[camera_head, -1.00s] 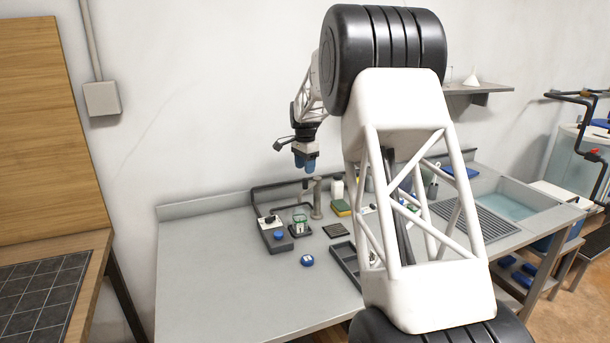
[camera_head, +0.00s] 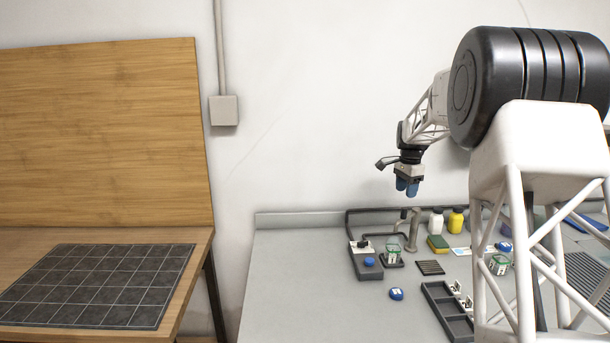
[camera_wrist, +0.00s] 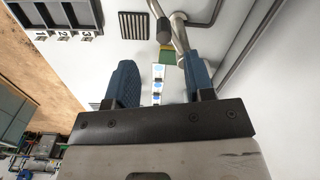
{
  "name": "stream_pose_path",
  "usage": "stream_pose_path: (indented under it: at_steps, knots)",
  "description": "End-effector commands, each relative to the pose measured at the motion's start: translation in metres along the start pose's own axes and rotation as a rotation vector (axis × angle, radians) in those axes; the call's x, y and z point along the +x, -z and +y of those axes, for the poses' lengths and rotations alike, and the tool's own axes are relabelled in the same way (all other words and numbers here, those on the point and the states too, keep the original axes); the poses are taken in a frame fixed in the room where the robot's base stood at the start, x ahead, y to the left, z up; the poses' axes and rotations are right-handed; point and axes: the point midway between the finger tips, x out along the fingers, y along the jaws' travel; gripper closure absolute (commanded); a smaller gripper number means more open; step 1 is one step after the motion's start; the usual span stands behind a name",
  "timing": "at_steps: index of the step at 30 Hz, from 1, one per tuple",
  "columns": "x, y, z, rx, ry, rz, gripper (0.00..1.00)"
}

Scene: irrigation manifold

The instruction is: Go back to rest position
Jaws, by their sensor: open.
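My gripper (camera_head: 408,187) hangs above the back of the grey bench (camera_head: 290,285), pointing down, with its blue fingertips apart and nothing between them. In the wrist view my gripper (camera_wrist: 160,85) shows both blue fingers spread wide, with bench items visible beyond the gap. The fingers are clear of the bench and touch nothing. My arm covers part of the bench on the right in the head view.
Below the gripper stand a metal tap (camera_head: 414,230), a green-capped jar (camera_head: 394,250) and a yellow-green sponge (camera_head: 437,243). A blue-lidded round item (camera_head: 396,294) and a dark compartment tray (camera_head: 440,310) lie nearer. The bench's left part is clear. A wooden table with a dark grid mat (camera_head: 95,285) stands at left.

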Motion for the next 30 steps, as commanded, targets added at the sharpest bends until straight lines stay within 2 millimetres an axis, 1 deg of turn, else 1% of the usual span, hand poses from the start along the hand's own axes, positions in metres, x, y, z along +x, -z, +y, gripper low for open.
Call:
stream_pose_path:
  at_steps: [5,11,15,21,30]
  knots:
    - [-0.016,-0.020,0.018,-0.052,0.009,0.006,0.52]
    - [-0.039,-0.054,0.051,-0.152,0.025,0.016,0.52]
    - [-0.053,-0.079,0.078,-0.227,0.035,0.024,0.52]
    - [-0.070,-0.115,0.118,-0.335,0.050,0.036,0.52]
    - [-0.086,-0.165,0.184,-0.497,0.071,0.058,0.52]
